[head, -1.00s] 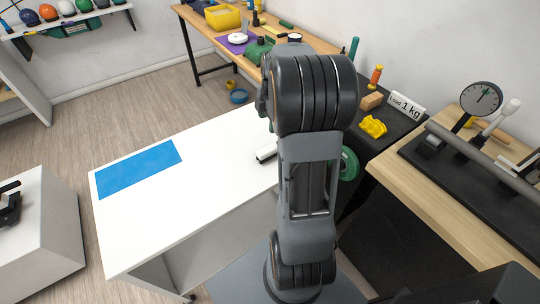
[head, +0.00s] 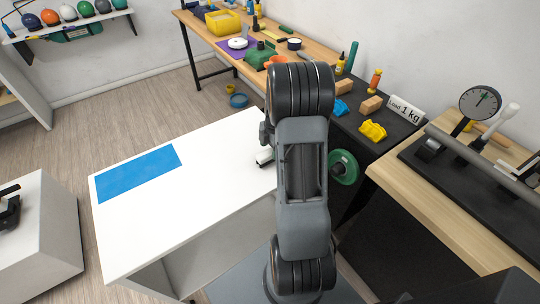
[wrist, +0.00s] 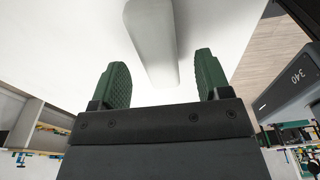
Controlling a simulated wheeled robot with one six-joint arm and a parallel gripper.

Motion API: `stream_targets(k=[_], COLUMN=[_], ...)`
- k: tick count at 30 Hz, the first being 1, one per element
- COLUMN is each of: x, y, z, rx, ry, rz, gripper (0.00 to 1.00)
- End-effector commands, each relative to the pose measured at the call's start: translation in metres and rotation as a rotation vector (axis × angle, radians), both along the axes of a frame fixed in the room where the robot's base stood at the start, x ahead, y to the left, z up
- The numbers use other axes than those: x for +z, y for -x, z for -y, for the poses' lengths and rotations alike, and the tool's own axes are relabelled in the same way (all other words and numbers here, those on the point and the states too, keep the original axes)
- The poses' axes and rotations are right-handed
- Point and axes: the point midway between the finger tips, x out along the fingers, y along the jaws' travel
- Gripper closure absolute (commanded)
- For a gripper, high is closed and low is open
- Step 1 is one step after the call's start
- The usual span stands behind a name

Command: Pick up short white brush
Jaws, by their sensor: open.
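A short white brush (head: 264,156) lies on the white table near its right edge, partly hidden by my arm in the head view. In the wrist view, its pale, rounded body (wrist: 152,42) runs lengthwise into the space between my two green fingers. My gripper (wrist: 161,75) is open, with one finger on each side of the brush and a visible gap to each. Whether the brush's bristles face down cannot be told. In the head view, my gripper is mostly hidden behind my arm.
A blue mat (head: 139,172) lies on the left of the white table (head: 190,215), with clear surface around it. A green disc (head: 343,168) is just right of my arm. A dark bench holds a yellow object (head: 372,131) and wooden blocks. A dial gauge (head: 480,102) stands at right.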

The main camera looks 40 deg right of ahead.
Motion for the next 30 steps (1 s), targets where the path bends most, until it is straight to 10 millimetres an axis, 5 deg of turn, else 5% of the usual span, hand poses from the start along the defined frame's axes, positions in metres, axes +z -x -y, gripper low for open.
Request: stream_targets(k=[7,17,30], x=[-0.029,-0.034,-0.034], y=[0.000,-0.001,-0.001], z=[-0.003,-0.004,-0.004], rx=[0.000,0.000,-0.001], ry=[-0.001,0.000,0.000], rz=[-0.002,-0.001,-0.001], gripper=[0.30,0.30,0.72])
